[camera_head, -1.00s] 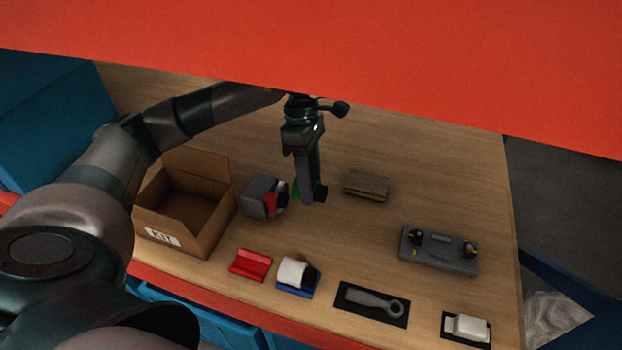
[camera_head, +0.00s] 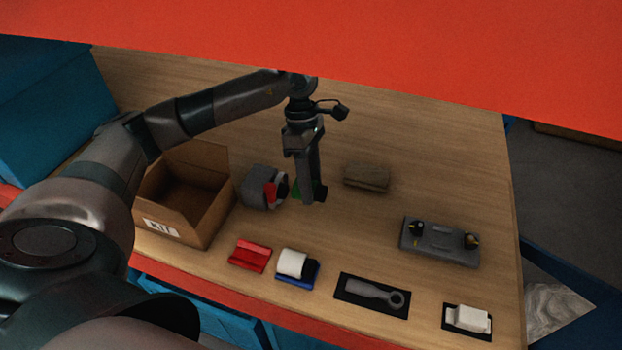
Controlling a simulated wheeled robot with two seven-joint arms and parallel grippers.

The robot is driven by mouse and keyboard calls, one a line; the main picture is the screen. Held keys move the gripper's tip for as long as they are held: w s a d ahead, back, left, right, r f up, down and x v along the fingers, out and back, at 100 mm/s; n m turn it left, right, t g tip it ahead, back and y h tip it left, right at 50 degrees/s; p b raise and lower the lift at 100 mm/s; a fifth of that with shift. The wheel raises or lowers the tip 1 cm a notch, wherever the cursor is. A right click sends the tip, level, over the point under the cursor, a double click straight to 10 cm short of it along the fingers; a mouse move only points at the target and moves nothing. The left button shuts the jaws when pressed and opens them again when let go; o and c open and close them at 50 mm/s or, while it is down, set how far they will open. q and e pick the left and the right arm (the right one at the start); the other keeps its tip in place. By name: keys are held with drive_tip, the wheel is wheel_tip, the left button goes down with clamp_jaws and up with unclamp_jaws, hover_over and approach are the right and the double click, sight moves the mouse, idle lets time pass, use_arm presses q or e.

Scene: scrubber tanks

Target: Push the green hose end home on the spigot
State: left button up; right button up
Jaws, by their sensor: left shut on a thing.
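My left gripper (camera_head: 312,197) points down over the middle of the table, just right of a grey block (camera_head: 258,188) with a red part and a pale rim on its right side. A small patch of the green hose end (camera_head: 296,190) shows between the block and my fingers. My left gripper is shut on it; the fingers hide most of it. I cannot make out the spigot, nor whether the green end touches it. My right gripper is not in view.
An open cardboard box (camera_head: 205,210) stands left of the block. A brown block (camera_head: 367,178) and a grey fixture (camera_head: 440,242) lie to the right. Red (camera_head: 250,256) and blue (camera_head: 298,278) holders and a grey ring-ended tool (camera_head: 375,293) line the front. A red panel (camera_head: 400,50) covers the top.

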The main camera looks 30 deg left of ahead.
use_arm(q)
drive_tip(key=shift+f+b, duration=0.35)
drive_tip(key=shift+f, duration=1.15)
drive_tip(key=shift+s+a+r+b, duration=0.15)
drive_tip(key=shift+a+b, duration=0.35)
drive_tip(key=shift+a, duration=0.55)
drive_tip(key=shift+b, duration=0.4)
drive_tip(key=shift+s+a+b, duration=0.15)
drive_tip(key=shift+a+b, duration=0.25)
drive_tip(key=shift+b, duration=0.4)
drive_tip(key=shift+s+a+b, duration=0.2)
drive_tip(key=shift+a+b, duration=0.25)
drive_tip(key=shift+a, duration=0.25)
idle(1.1)
drive_tip(key=shift+b, duration=0.45)
idle(0.7)
drive_tip(key=shift+a+b, duration=0.4)
drive_tip(key=shift+a, duration=0.3)
idle(0.6)
